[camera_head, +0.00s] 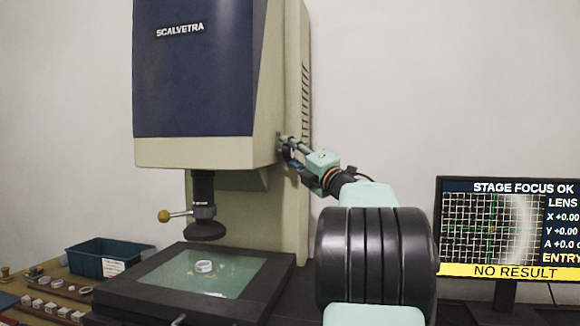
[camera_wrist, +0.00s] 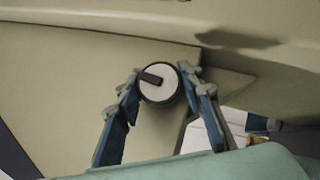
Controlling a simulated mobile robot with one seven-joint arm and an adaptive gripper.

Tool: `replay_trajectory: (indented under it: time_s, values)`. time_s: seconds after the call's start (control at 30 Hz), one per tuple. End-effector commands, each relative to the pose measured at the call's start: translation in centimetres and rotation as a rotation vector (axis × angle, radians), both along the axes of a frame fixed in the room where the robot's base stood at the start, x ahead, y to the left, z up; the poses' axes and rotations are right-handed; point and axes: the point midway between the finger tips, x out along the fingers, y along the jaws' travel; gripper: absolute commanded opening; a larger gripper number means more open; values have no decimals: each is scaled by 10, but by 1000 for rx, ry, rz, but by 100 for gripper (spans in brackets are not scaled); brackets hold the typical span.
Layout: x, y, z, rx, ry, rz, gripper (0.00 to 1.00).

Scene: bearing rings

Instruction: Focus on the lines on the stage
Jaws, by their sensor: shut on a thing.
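The measuring machine (camera_head: 195,70), marked SCALVETRA, stands at the middle left. Its lens (camera_head: 205,229) hangs above the glass stage (camera_head: 160,276). A pale ring (camera_head: 204,266) lies on the glass. The monitor (camera_head: 508,187) reads STAGE FOCUS OK and NO RESULT above and below a grid with a bright curved band. My gripper (camera_head: 291,150) is at the right side of the machine's head. In the wrist view my gripper (camera_wrist: 160,73) is shut on a round knob (camera_wrist: 158,92) with a pale face and a dark bar. The stage's fine lines are too small to make out directly.
A blue bin (camera_head: 84,257) with a label stands left of the stage. Several small rings and blocks lie on the wooden bench (camera_head: 68,281) in front of it. The wall side is clear.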

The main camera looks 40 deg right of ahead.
Motion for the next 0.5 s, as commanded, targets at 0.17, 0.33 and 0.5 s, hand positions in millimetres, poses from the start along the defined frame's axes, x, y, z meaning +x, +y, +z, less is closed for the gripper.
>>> replay_trajectory:
  time_s: [0.17,0.33,0.5]
  values:
    - [0,0,-4,-31,-25,1,10]
    - [0,0,-2,-46,-37,0,10]
    - [0,0,-1,-51,-41,0,10]
